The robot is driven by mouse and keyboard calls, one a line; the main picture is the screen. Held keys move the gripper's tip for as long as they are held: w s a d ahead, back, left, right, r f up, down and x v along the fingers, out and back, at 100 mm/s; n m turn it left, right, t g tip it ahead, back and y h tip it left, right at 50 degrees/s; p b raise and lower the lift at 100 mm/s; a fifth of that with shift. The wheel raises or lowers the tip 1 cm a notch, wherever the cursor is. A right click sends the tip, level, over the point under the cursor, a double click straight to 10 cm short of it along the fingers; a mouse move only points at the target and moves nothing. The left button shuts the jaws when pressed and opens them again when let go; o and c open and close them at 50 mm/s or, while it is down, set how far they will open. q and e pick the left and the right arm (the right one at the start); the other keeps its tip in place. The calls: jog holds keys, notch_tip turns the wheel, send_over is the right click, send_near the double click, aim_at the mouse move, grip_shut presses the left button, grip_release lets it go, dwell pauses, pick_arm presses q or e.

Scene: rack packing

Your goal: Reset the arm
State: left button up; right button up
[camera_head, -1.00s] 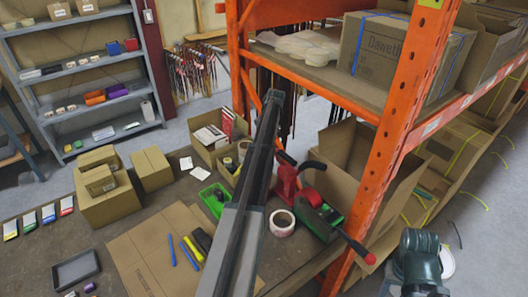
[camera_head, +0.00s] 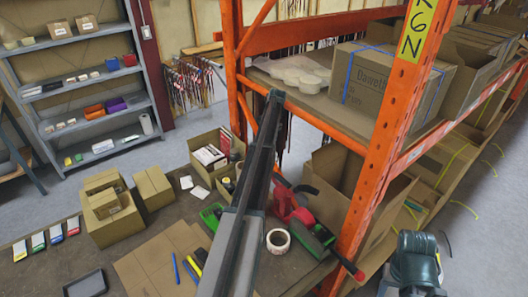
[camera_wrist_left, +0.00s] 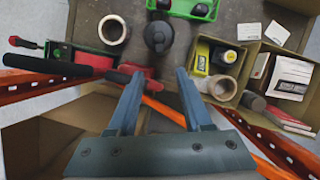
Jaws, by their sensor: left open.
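My left arm runs up the middle of the head view, and its gripper (camera_head: 274,98) is at the far end beside the orange rack. In the left wrist view the gripper (camera_wrist_left: 160,74) has two fingers spread apart with nothing between them. It points down over the workbench, with the red tape dispenser (camera_wrist_left: 140,71) behind and between the fingers. Part of my right arm shows at the bottom right of the head view; its gripper is out of sight.
The orange rack post (camera_head: 385,150) stands close on the right, with a shelf carrying a blue-strapped box (camera_head: 385,85). The workbench holds cardboard boxes (camera_head: 153,187), a green bin (camera_head: 211,217), a tape roll (camera_head: 278,240) and a black tray (camera_head: 86,284). A grey shelf stands back left.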

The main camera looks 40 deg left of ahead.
pick_arm(q)
jog(key=shift+p+v, duration=0.35)
jog(key=shift+v, duration=0.5)
pick_arm(e)
jog(key=shift+r, duration=0.75)
pick_arm(q)
jog(key=s+d+t, duration=0.2)
jog(key=s+d, duration=0.6)
jog(key=d, duration=0.5)
jog(key=s+d+f+t, duration=0.1)
jog(key=s+d, duration=0.8)
jog(key=d, duration=0.4)
jog(key=s+d+t, duration=0.2)
jog(key=s+d, duration=0.6)
jog(key=d, duration=0.5)
jog(key=s+d+f+m+b, duration=0.2)
jog(key=d+f+b, duration=0.3)
jog(key=f+b, duration=0.3)
jog(key=s+d+f+m+g+y+b, duration=0.1)
jog(key=s+d+f+m+b, duration=0.1)
jog(key=d+f+b, duration=0.3)
notch_tip(320, 180, down, 3)
jog(key=b, duration=0.2)
jog(key=shift+s+d+m+b, duration=0.3)
jog(key=shift+d+b, duration=0.05)
jog(key=shift+d, duration=0.05)
pick_arm(e)
notch_tip(320, 180, down, 16)
jog(key=shift+r, duration=0.15)
